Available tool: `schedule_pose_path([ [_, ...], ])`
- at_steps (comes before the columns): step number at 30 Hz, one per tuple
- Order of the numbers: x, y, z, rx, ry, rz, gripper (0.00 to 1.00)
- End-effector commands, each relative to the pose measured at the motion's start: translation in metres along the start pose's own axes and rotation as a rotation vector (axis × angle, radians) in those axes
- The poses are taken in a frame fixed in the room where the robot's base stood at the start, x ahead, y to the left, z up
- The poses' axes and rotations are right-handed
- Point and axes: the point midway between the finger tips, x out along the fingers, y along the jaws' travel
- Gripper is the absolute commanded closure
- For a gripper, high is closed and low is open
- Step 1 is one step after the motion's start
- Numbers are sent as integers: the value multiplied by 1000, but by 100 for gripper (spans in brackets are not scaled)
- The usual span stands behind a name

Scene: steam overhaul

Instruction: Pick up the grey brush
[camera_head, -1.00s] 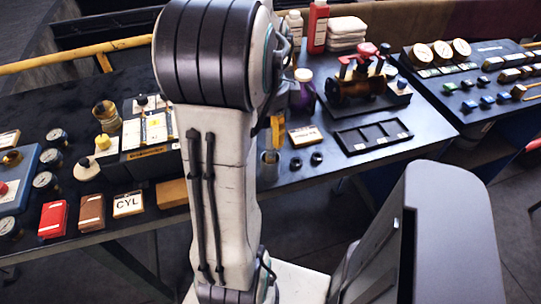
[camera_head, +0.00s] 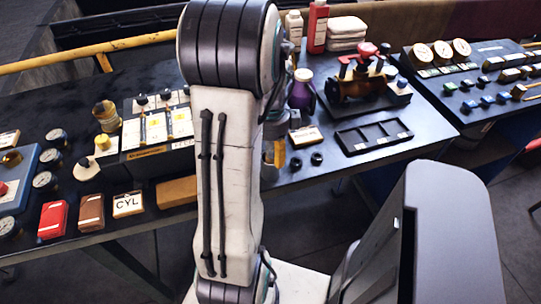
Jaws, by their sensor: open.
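I cannot make out the grey brush in this view; my arm covers part of the bench.
A purple flask (camera_head: 302,90), a red bottle (camera_head: 317,28) and a brass engine model (camera_head: 357,82) stand behind. A black tray (camera_head: 373,137) lies right of two small black rings. Gauges, coloured blocks and a control box (camera_head: 155,160) crowd the left.

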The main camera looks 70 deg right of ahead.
Motion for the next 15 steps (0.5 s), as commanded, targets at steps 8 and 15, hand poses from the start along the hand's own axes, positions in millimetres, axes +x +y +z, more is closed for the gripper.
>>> schedule_pose_path([
  [8, 0, 0, 0, 0, 0, 0, 53],
  [15, 0, 0, 0, 0, 0, 0, 74],
])
